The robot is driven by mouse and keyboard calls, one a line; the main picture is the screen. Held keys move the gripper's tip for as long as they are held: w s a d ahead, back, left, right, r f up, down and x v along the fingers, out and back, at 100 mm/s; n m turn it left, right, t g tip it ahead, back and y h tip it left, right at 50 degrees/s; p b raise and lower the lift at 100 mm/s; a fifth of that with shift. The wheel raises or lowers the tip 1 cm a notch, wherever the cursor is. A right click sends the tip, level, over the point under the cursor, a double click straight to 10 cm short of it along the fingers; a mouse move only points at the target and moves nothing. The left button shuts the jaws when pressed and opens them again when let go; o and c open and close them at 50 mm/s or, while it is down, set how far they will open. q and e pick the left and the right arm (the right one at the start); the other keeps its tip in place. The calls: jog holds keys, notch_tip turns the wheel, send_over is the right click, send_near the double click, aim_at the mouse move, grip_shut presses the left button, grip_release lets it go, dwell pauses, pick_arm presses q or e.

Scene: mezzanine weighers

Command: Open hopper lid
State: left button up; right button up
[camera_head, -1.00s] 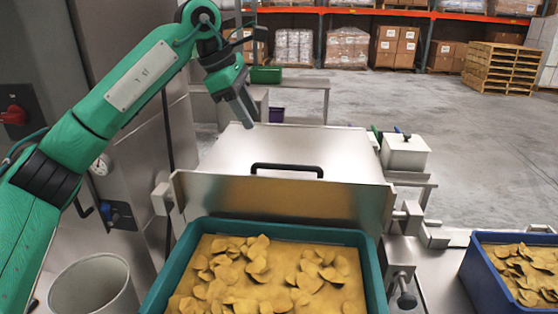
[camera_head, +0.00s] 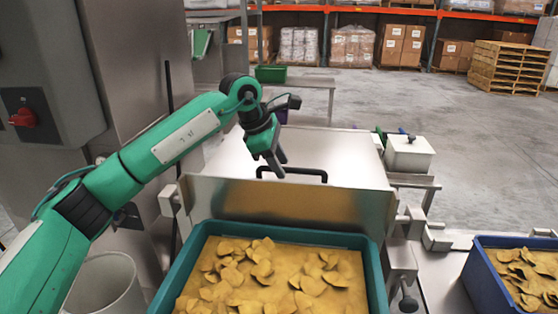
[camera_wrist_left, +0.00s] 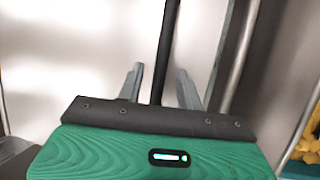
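The hopper lid (camera_head: 335,152) is a flat, shiny steel plate in the middle of the head view, lying shut. A black bar handle (camera_head: 310,171) stands on it near its front edge. My left gripper (camera_head: 281,168) reaches down over the lid at the handle. In the left wrist view its two grey fingers (camera_wrist_left: 159,72) are apart, and the black handle (camera_wrist_left: 167,38) runs between them. Gaps show on both sides of the bar, so the fingers do not look closed on it. My right gripper is out of view.
An upright steel panel (camera_head: 290,205) stands in front of the lid. A teal tub of yellow chips (camera_head: 374,265) is nearest, with a blue crate (camera_head: 478,275) at right. A steel cabinet with a red switch (camera_head: 24,117) is at left. A white box (camera_head: 408,155) stands right of the lid.

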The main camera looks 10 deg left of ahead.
pick_arm(q)
jog(key=shift+c, duration=0.5)
grip_shut()
jog(key=shift+r, duration=0.15)
